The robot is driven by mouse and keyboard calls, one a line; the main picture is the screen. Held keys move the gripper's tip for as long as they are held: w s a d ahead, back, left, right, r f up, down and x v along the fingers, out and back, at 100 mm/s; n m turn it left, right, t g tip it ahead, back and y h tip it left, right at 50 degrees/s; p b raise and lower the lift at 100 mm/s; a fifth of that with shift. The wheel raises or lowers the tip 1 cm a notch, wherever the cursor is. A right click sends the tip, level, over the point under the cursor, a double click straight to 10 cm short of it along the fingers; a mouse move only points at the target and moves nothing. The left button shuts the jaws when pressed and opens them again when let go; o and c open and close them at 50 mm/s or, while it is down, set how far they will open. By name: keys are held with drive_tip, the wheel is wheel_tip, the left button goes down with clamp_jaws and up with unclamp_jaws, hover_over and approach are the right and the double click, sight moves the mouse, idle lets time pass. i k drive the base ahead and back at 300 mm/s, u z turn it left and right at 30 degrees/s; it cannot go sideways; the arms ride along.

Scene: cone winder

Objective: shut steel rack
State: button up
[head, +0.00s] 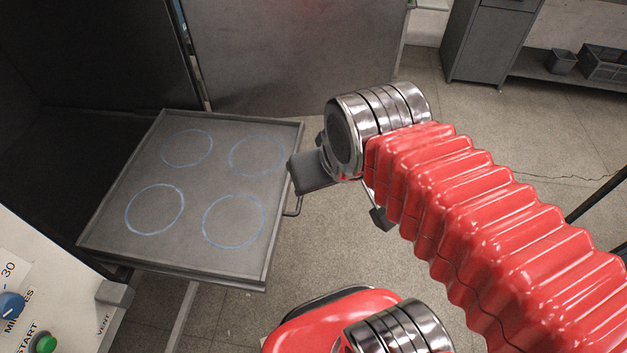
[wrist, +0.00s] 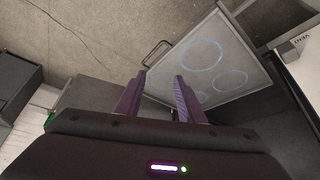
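The steel rack (head: 196,197) is a flat grey tray with several blue circles drawn on it. It is pulled out of the dark cabinet at the left, and nothing stands on it. My gripper (head: 340,196) is at that edge in the head view, partly hidden by my wrist. In the wrist view my gripper (wrist: 160,95) has its two fingers apart with nothing between them. The rack (wrist: 209,64) and its handle (wrist: 157,50) show beyond the fingers, with the handle apart from them.
A grey cabinet door (head: 295,55) stands open behind the rack. A control panel with a blue knob (head: 10,305) and a green button (head: 44,343) is at the lower left. A grey cabinet (head: 490,40) and a low shelf (head: 545,68) stand far back. The floor (head: 480,130) between is clear.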

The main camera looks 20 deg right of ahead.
sight(202, 197)
drive_tip(key=k, duration=0.4)
drive_tip(key=u, duration=0.8)
drive_tip(key=i, duration=0.75)
drive_tip(key=z, duration=0.05)
